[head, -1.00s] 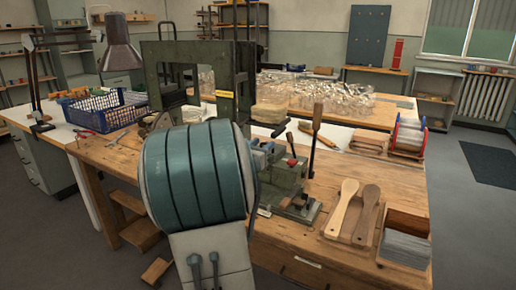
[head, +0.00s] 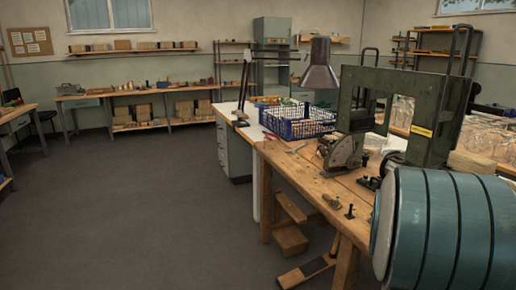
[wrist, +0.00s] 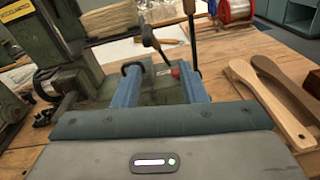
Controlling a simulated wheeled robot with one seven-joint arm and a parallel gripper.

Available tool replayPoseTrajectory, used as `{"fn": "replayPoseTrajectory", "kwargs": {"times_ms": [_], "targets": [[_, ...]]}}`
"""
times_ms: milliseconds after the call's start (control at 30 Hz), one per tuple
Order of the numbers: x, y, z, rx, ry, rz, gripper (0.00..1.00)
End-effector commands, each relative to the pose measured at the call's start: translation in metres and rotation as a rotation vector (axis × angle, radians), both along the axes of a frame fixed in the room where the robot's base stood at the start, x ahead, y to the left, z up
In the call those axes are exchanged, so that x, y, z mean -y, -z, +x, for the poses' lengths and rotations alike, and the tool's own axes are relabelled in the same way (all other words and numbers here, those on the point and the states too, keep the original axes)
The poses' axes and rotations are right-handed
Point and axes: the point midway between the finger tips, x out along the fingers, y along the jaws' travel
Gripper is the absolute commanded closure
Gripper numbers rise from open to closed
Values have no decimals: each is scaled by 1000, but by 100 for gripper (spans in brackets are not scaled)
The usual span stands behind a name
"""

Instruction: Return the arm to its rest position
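I cannot tell whether the fingertips touch the fixture. In the head view only a teal, banded part of my arm shows at the lower right; the gripper is out of that view. Two wooden brush bodies (wrist: 268,90), one pale and one darker, lie side by side on the bench, right of the gripper.
A tall green machine frame (head: 402,110) stands on the wooden workbench (head: 318,185). A blue crate (head: 298,122) and a lamp (head: 320,65) are at its far end. A red-ended spool (wrist: 236,9) is beyond the gripper. Open floor (head: 140,210) lies left of the bench.

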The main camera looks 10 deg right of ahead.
Motion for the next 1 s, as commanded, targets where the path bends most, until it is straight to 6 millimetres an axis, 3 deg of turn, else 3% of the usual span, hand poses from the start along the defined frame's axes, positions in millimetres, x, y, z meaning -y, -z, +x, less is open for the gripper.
{"fn": "replayPoseTrajectory", "kwargs": {"times_ms": [67,367,667,900,1000], "targets": [[-15,-6,-11,111,40,95,62],[-100,11,-51,559,270,544,62],[-216,22,-82,900,571,983,62],[-317,15,-106,1075,868,1297,62],[-351,10,-115,1117,986,1395,62]]}}
